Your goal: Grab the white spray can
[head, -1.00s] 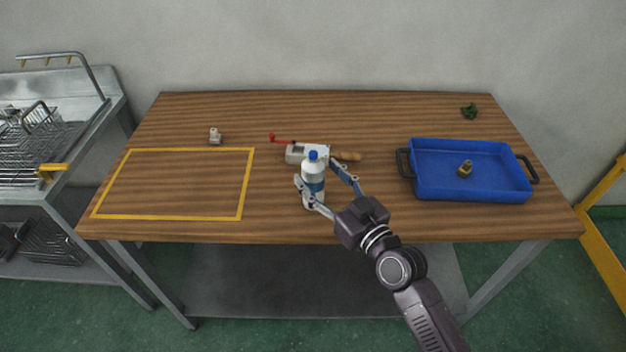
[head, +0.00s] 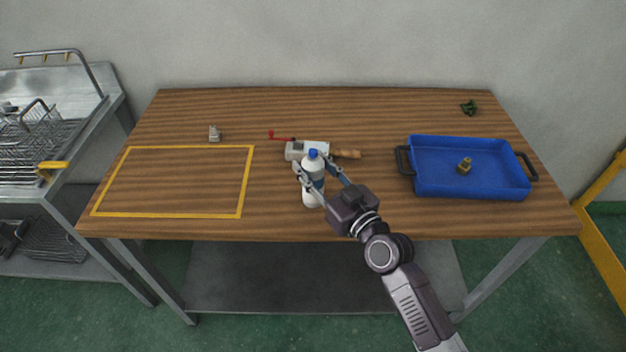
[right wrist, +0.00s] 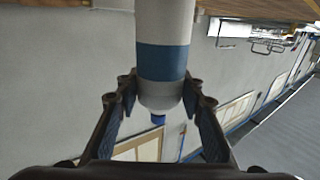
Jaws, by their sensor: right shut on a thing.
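The white spray can (head: 312,194) has a blue cap and a blue band and stands upright near the front middle of the wooden table. My right gripper (head: 313,173) is around its upper part, with one finger on each side, and is shut on it. In the right wrist view the can (right wrist: 165,60) appears upside down between the two fingers (right wrist: 160,98), its blue cap pointing down in the picture. I cannot tell whether the can's base touches the table. My left gripper is not in view.
A grey tool with a red handle and wooden grip (head: 306,150) lies just behind the can. A blue tray (head: 470,186) with a small brass part (head: 464,166) is at right. A yellow outlined area (head: 246,180) at left is empty. Small parts (head: 214,134) (head: 468,107) lie at the back.

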